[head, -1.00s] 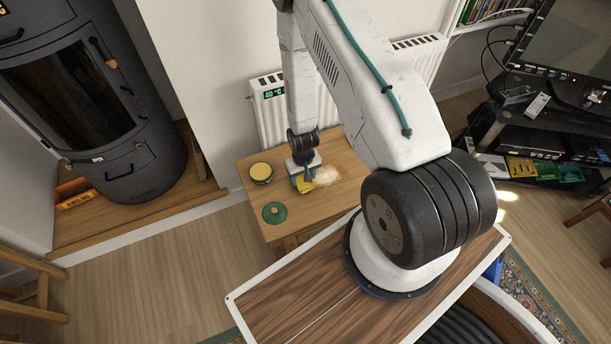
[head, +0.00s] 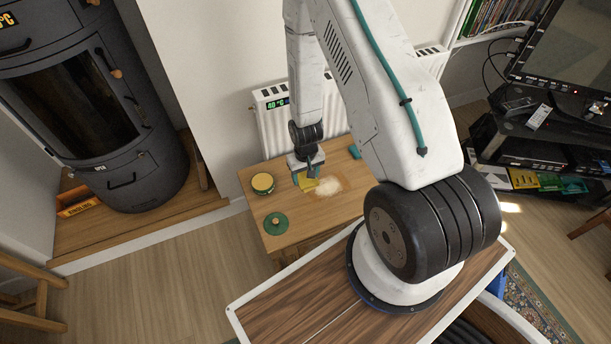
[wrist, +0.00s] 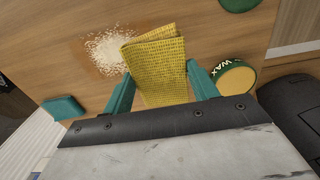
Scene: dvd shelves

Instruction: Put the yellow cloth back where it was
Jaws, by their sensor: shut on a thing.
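The yellow cloth (wrist: 158,62) is folded and sits between the two teal fingers of my gripper (wrist: 160,88) in the wrist view. My gripper (head: 308,178) is shut on it, over the small wooden table (head: 290,232). In the head view only a little of the cloth (head: 309,184) shows below the fingers. A pale crumbly patch (wrist: 112,50) lies on the table beside the cloth; it also shows in the head view (head: 326,187). I cannot tell whether the cloth touches the table.
A round wax tin (wrist: 236,79) stands near the gripper; the head view shows it too (head: 263,182). A green round lid (head: 276,223) lies in front of it. A teal block (wrist: 64,108) is on the table's other side. A radiator (head: 272,125) stands behind.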

